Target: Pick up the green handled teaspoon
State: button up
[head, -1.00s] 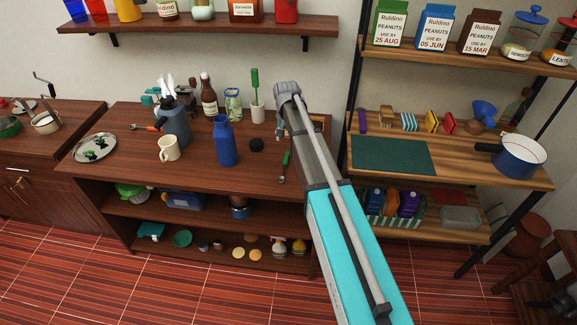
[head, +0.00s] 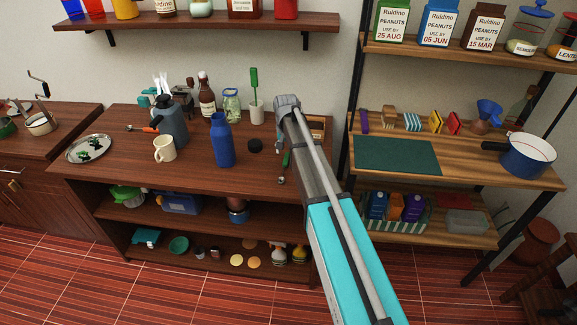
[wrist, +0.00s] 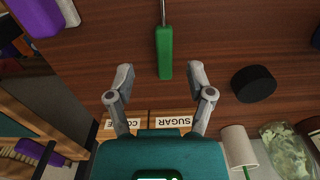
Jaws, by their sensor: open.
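The green-handled teaspoon lies on the wooden counter. In the head view its green handle (head: 286,159) shows just left of my arm, partly covered by it, with the metal bowl end towards the counter's front edge. In the wrist view the green handle (wrist: 164,52) points down the picture, its end between and slightly above my fingertips; the metal shaft runs out at the top edge. My gripper (wrist: 161,76) is open and empty, one finger on each side of the handle's line, not visibly touching it.
A black lid (wrist: 254,83) lies beside the teaspoon. Boxes marked SUGAR (wrist: 172,121) and another label stand behind it. A white cup (head: 256,113) with a green brush, a glass jar (head: 231,105) and a blue bottle (head: 222,142) stand to the left. A shelf rack (head: 345,160) is to the right.

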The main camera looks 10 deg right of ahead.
aim_at(286, 161)
jog(key=shift+f, duration=0.15)
notch_tip(286, 161, down, 5)
jog(key=b, duration=0.5)
jog(key=shift+a, duration=0.15)
dwell(0.8)
grip_shut()
